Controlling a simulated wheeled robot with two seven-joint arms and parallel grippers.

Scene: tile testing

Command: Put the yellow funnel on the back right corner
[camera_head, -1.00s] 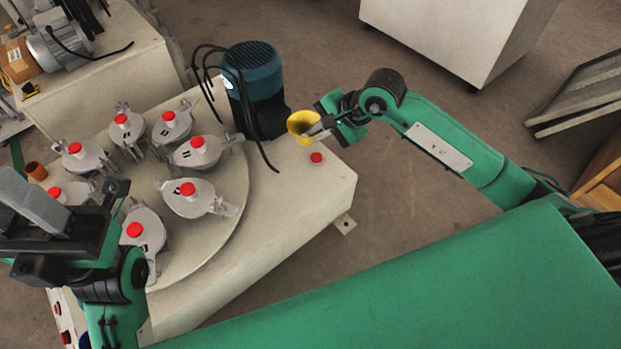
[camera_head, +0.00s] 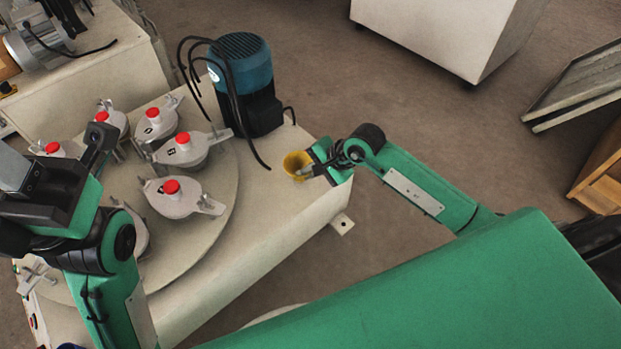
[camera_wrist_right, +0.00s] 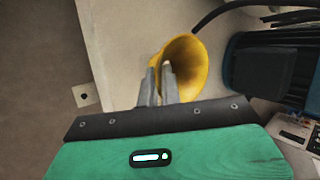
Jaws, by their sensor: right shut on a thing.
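The yellow funnel (camera_head: 294,161) is at the right end of the pale machine table (camera_head: 262,205), its wide mouth up. My right gripper (camera_head: 308,171) is shut on its wall from the right. In the right wrist view the two fingers (camera_wrist_right: 159,84) pinch the rim of the funnel (camera_wrist_right: 193,62). The funnel is low over the table top; I cannot tell whether it touches.
A blue motor (camera_head: 243,75) with black cables stands behind and left of the funnel. Grey clamps with red caps, such as one clamp (camera_head: 180,200), sit on the round turntable (camera_head: 222,210). The table strip between turntable and funnel is clear.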

